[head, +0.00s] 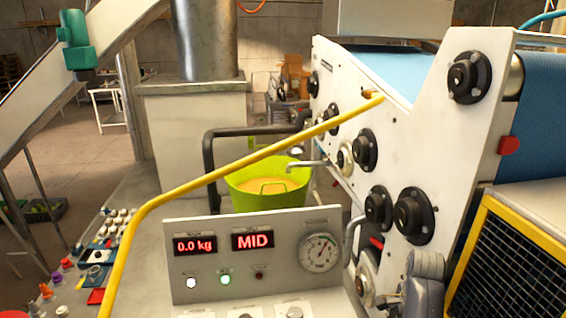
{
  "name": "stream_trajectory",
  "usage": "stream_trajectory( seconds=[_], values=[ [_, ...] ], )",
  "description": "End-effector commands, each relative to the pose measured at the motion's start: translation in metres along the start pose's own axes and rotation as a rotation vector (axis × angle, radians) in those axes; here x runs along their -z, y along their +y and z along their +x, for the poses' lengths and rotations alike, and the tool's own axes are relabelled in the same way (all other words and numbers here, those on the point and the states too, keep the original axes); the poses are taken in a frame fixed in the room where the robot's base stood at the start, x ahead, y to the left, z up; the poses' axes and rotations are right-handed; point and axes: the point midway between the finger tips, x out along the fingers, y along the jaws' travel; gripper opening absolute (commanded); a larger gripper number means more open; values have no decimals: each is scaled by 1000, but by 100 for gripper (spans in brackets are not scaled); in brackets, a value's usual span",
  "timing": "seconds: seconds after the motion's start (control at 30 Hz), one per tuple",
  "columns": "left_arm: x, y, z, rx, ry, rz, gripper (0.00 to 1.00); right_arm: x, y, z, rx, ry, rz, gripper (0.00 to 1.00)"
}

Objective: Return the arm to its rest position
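A grey jointed part (424,280), which looks like a link of my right arm, shows at the lower right in the head view. It stands in front of the white side of the press (405,120), close to its lower knobs. I see no gripper fingers on it. My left arm and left gripper are outside the view. Whether either gripper holds anything is not shown.
A yellow rail (250,158) crosses in front of the press. A control box (255,258) reads "0.0 kg" and "MID". A green tub (268,190) stands behind it. A yellow-framed mesh guard (515,265) is at right. A button panel (100,250) is at left.

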Motion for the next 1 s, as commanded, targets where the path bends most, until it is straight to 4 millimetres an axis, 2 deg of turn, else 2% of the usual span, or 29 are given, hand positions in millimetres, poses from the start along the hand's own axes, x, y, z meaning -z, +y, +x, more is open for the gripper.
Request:
stream_trajectory(
  seconds=[0.1, 0.2, 0.33, 0.4, 0.6, 1.0],
  values=[
    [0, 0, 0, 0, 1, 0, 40, 8, 31, 21, 20, 75, -176, 69],
    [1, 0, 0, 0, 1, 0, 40, 8, 58, 33, 45, 140, -386, 69],
    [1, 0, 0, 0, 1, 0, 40, -4, 94, 44, 72, 204, -680, 69],
    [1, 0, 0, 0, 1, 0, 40, -17, 115, 46, 87, 226, -845, 69],
    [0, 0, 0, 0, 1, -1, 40, -57, 167, 44, 138, 246, -1240, 69],
    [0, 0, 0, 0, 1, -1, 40, -117, 234, 24, 247, 215, -1672, 69]
  ],
)
